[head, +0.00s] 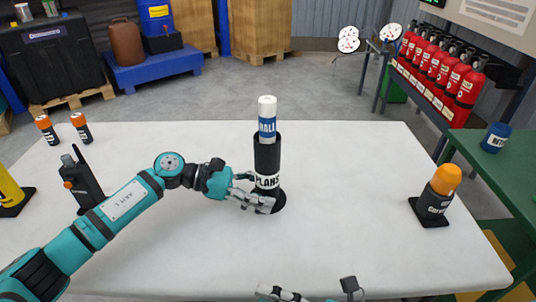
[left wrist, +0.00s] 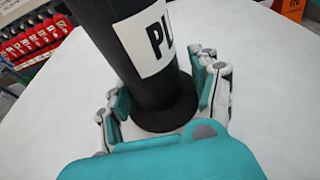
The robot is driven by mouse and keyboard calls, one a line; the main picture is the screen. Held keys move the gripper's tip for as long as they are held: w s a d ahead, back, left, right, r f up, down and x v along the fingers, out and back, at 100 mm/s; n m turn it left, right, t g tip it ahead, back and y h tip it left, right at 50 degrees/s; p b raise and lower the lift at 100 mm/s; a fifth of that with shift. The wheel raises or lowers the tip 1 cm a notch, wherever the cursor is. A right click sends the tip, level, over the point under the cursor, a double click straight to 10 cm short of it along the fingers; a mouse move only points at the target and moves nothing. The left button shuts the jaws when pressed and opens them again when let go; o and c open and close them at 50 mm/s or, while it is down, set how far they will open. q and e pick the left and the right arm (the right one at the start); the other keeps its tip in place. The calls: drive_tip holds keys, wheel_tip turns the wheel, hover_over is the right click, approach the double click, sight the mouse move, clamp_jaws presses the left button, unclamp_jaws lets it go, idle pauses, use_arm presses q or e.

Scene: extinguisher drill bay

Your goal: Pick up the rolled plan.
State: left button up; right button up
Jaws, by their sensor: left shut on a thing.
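The rolled plan (head: 267,112) is white with a blue band lettered "HALL". It stands upright in a black tube holder (head: 267,155) marked "PLANS", with only its upper part showing. My left gripper (head: 258,200) is shut on the holder low down, just above its round base, not on the plan. In the left wrist view the fingers lie on either side of the black holder (left wrist: 138,92), and the plan is out of frame. My right gripper (head: 312,292) is partly cut off at the bottom edge, its fingers apart and empty.
On the white table (head: 345,190) an orange-capped black container (head: 436,195) stands at right. A black radio-like device (head: 82,182) and two orange-topped cylinders (head: 80,127) stand at left. A green bench (head: 495,185) adjoins on the right. The table around the holder is clear.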

drive_tip(key=w+r+n+g, duration=0.1)
drive_tip(key=n, duration=0.2)
drive_tip(key=w+r+n+g+h, duration=0.1)
drive_tip(key=n, duration=0.2)
drive_tip(key=w+d+r+n+g+h, duration=0.1)
drive_tip(key=n, duration=0.3)
drive_tip(key=shift+w+d, duration=0.1)
drive_tip(key=shift+w, duration=0.3)
drive_tip(key=w+d+r+n+t+h, duration=0.2)
drive_tip(key=w+r+t, duration=0.1)
drive_tip(key=w, duration=0.3)
drive_tip(key=n+t+h, duration=0.1)
drive_tip(key=n+t, duration=0.1)
drive_tip(key=t, duration=0.5)
approach(274, 116)
drive_tip(key=shift+x, duration=5.8)
drive_tip(key=shift+f, duration=0.1)
drive_tip(key=shift+c, duration=0.4)
